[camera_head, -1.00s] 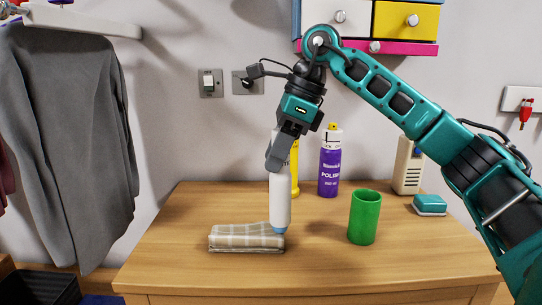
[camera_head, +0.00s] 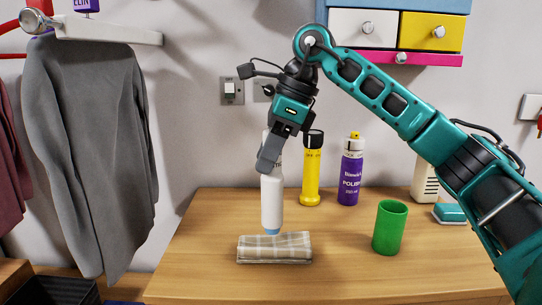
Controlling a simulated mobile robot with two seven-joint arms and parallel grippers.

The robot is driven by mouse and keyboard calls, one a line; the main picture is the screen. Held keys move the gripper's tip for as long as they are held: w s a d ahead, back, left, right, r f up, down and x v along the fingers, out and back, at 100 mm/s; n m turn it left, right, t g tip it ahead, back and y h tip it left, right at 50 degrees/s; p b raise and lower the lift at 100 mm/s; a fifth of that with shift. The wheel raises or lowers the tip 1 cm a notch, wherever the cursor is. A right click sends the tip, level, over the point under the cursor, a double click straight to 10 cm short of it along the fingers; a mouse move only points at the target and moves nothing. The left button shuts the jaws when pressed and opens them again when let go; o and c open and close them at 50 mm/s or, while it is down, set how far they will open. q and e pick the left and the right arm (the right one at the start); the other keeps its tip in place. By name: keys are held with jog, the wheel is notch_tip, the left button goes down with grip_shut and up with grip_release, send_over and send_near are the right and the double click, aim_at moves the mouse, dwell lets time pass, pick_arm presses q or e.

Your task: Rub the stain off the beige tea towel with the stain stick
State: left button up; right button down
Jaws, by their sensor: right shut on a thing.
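The beige checked tea towel (camera_head: 274,250) lies folded on the wooden table top. The stain stick (camera_head: 272,203) is a white bottle with a blue tip pointing down. My right gripper (camera_head: 268,160) is shut on its upper part and holds it nearly upright. The blue tip is at the towel's back edge; I cannot tell whether it touches. No stain shows on the visible towel surface. My left gripper is not in view.
A teal-and-white block (camera_head: 449,213) lies farther right. A grey garment (camera_head: 92,150) hangs at left. The table is clear at the front.

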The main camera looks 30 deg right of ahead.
aim_at(269, 129)
notch_tip(269, 129, up, 2)
jog(key=shift+s+d+p, duration=0.1)
jog(key=shift+p, duration=0.6)
jog(key=shift+r+p, duration=1.05)
jog(key=shift+r, duration=0.05)
jog(key=shift+r+p, duration=0.6)
jog(key=shift+r, duration=0.25)
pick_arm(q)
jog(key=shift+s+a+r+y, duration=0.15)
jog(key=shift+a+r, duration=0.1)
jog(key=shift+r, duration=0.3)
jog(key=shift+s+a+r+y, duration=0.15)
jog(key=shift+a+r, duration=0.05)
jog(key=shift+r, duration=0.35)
